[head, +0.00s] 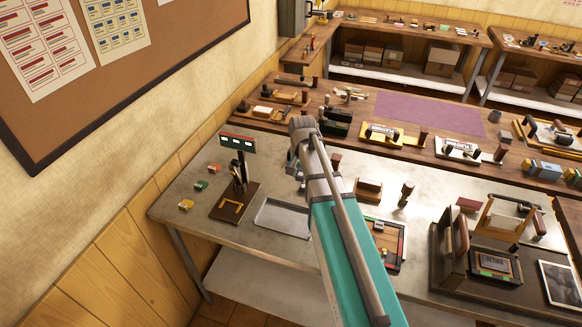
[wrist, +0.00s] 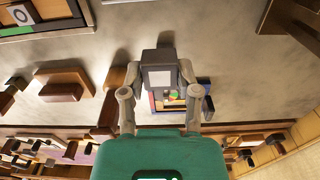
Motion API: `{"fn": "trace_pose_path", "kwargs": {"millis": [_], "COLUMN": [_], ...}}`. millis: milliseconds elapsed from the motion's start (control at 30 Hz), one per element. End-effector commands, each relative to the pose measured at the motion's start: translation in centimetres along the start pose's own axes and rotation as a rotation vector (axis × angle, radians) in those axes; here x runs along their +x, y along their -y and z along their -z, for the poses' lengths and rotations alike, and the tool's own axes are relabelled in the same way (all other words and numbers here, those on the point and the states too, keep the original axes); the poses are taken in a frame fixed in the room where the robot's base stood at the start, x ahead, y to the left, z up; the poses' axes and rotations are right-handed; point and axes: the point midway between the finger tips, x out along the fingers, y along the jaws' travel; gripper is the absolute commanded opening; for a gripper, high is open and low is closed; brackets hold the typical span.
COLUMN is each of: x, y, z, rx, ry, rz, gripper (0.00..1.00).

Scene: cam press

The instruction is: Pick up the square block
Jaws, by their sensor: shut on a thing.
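In the wrist view my gripper (wrist: 159,78) has its two fingers closed on the sides of a dark grey block (wrist: 161,56) with a pale square on its face. I take this to be the square block. It is held between the fingertips; the frame does not show clearly whether it touches the surface behind it. In the head view my teal arm reaches over the metal bench, and the fingers and the held block cannot be made out there.
A shallow tray with coloured edges (head: 388,250) sits right of my arm, a grey metal tray (head: 283,218) left of it. A wooden block (head: 368,189) and a dark press-like fixture (head: 478,262) stand to the right. A small signal stand (head: 238,184) is at left.

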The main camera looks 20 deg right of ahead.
Motion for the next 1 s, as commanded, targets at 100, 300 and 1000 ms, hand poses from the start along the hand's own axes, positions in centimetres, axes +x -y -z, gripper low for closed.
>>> {"fn": "trace_pose_path", "kwargs": {"millis": [100,300,1000], "x": [-0.58,-0.73,-0.71], "y": [-0.96,-1.41,-1.38], "z": [-0.6,-0.83,-0.82], "rx": [0.001,0.0,0.0], "ry": [0.0,0.0,0.0], "rz": [0.0,0.0,0.0], "gripper": [0.0,0.0,0.0]}}
